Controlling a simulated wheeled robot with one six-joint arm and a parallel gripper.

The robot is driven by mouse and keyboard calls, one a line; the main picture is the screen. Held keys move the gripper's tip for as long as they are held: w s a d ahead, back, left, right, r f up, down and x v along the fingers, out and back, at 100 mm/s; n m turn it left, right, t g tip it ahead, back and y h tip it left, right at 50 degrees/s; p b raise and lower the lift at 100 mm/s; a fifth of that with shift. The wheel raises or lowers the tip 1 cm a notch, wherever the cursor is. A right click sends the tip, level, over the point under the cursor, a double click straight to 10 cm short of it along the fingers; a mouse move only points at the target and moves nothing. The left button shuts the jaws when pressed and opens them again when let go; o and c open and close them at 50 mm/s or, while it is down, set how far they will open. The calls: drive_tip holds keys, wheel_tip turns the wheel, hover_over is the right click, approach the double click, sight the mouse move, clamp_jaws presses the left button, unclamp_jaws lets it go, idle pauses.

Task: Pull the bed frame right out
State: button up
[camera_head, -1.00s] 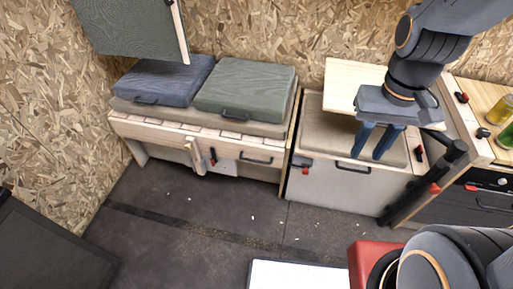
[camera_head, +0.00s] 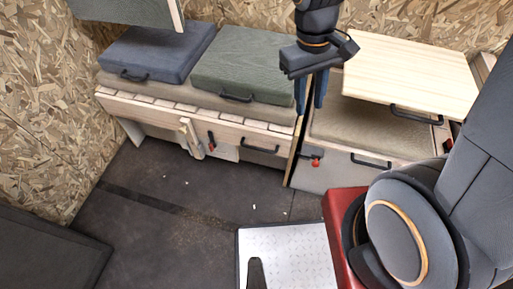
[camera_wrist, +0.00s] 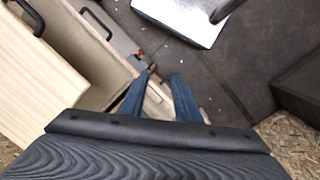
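The bed frame (camera_head: 228,130), a low wooden bench with slats along its front edge, stands against the back wall. It bears a thin mattress and two cushions, blue and green. A black bar handle (camera_head: 261,149) is on its front, near the right end. My gripper (camera_head: 312,108) points down, open and empty, above the bench's right end by the divider. In the wrist view my gripper (camera_wrist: 160,76) shows its two blue fingers apart with nothing between them. A slatted wooden edge partly shows behind the fingers there.
Right of the divider stands a pale box (camera_head: 335,172) with a red latch and a pale wooden board (camera_head: 410,75) over it. A white patterned plate (camera_head: 300,250) lies in front. Dark floor (camera_head: 190,190) before the bench is clear. A dark panel (camera_head: 45,250) is at lower left.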

sight(261, 149)
drive_tip(key=w+a+f+n+h+b, duration=0.1)
drive_tip(key=w+a+f+n+b, duration=0.3)
drive_tip(key=f, duration=0.5)
drive_tip(key=w+a+f+n+t+h+b, duration=0.1)
drive_tip(key=w+a+f+n+h+b, duration=0.15)
drive_tip(key=a+f+b, duration=0.55)
drive_tip(key=w+a+f+n+b, duration=0.3)
drive_tip(key=f+n+b, duration=0.1)
drive_tip(key=f, duration=0.6)
drive_tip(key=shift+m, duration=0.25)
drive_tip(key=b+x, duration=0.1)
drive_tip(key=x, duration=0.3)
drive_tip(key=b+x, duration=0.1)
drive_tip(key=x, duration=0.3)
drive_tip(key=shift+w+d+r, duration=0.15)
drive_tip(key=shift+d, duration=0.05)
clamp_jaws()
